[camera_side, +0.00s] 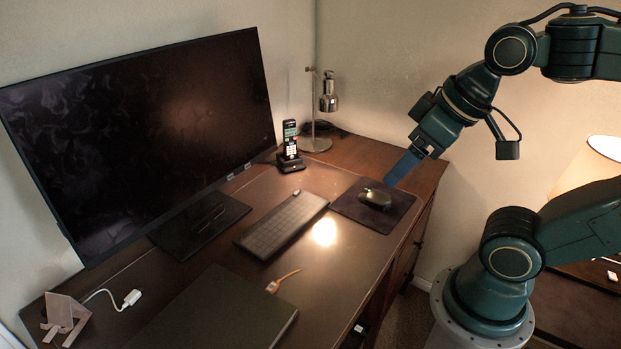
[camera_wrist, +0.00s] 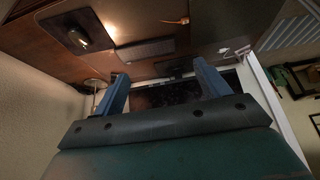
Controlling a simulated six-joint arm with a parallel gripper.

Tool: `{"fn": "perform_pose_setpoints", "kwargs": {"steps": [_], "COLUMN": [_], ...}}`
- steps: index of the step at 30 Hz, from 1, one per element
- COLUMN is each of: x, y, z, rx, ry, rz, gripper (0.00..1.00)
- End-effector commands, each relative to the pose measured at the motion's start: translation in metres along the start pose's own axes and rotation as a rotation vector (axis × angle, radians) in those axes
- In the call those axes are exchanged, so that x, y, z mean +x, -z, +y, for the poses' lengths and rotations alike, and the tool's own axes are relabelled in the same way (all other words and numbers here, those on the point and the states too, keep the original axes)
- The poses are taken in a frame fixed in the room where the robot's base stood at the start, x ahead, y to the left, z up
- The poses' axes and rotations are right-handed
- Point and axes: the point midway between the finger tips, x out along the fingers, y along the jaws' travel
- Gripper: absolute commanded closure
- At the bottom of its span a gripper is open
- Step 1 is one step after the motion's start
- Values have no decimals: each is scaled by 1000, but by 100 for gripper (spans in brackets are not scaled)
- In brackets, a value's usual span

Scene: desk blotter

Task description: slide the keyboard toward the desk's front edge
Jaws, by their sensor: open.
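The dark grey keyboard (camera_side: 282,225) lies flat on the desk blotter, in front of the monitor's foot and left of the mouse pad. It also shows in the wrist view (camera_wrist: 146,50), near the top middle. My gripper (camera_side: 390,182) has blue fingers and is near the mouse pad, to the right of the keyboard and apart from it. In the wrist view the two blue fingers (camera_wrist: 161,82) stand wide apart with nothing between them. The desk's front edge (camera_side: 392,262) runs along the right side of the desk in the side view.
A black mouse (camera_side: 375,198) sits on a dark mouse pad (camera_side: 348,209). A large monitor (camera_side: 140,130), a cordless phone (camera_side: 290,145) and a lamp (camera_side: 328,100) stand behind. A dark flat book or folder (camera_side: 215,312) and an orange-tipped item (camera_side: 283,281) lie nearer the camera. The blotter in front of the keyboard is bare.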

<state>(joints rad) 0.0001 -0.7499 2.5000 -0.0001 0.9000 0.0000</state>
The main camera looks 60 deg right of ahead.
Motion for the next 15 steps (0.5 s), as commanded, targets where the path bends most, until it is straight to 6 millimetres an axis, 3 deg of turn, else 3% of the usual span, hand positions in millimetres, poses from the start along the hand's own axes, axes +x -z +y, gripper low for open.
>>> {"fn": "perform_pose_setpoints", "kwargs": {"steps": [4,10,15], "x": [0,0,3], "y": [0,4,19], "z": [0,0,1], "rx": [0,0,-1], "ry": [0,-1,-3], "rz": [0,-1,-10], "gripper": [25,64,98]}}
